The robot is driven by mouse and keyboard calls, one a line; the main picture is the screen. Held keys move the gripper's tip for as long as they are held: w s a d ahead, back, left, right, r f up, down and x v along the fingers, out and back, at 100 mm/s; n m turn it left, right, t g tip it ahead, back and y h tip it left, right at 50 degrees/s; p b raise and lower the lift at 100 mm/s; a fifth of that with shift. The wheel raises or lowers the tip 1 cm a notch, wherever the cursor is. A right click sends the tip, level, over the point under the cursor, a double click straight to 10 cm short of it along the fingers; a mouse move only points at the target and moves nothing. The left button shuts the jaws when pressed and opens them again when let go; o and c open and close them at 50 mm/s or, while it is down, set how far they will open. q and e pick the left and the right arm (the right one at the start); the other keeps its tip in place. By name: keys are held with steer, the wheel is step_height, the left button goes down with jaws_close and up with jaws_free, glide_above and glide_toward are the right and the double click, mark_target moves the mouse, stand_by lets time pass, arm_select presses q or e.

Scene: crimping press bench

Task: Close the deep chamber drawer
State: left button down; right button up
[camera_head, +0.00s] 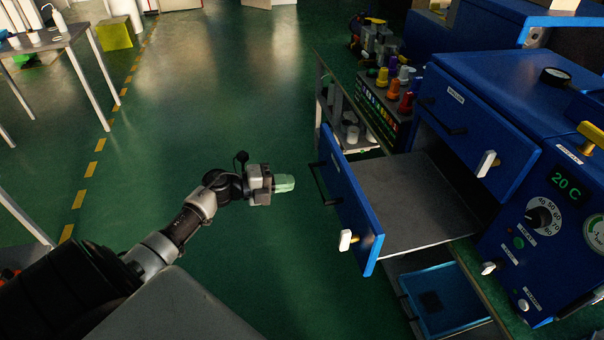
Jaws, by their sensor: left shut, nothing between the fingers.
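The deep chamber drawer (405,200) stands pulled out from the blue machine (515,75). Its blue front panel (350,208) faces left and carries a black bar handle (318,184) and a white latch knob (346,240). The grey inside looks empty. My left gripper (284,184) is shut and empty, with pale green fingertips. In the picture it is just left of the drawer's handle, with a small gap between them. My right gripper is not in view.
An upper drawer front (478,125) on the machine looks shut. A shelf with colored spools (395,88) stands behind the open drawer. A blue tray (445,300) sits below it. The green floor (225,100) to the left is clear.

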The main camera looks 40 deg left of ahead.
arm_select(q)
steer(key=w+d, duration=0.1)
steer(key=w+d+p, duration=0.1)
steer(key=w, duration=0.1)
steer(key=shift+w+d+r, duration=0.1)
steer(key=shift+d+r, duration=0.3)
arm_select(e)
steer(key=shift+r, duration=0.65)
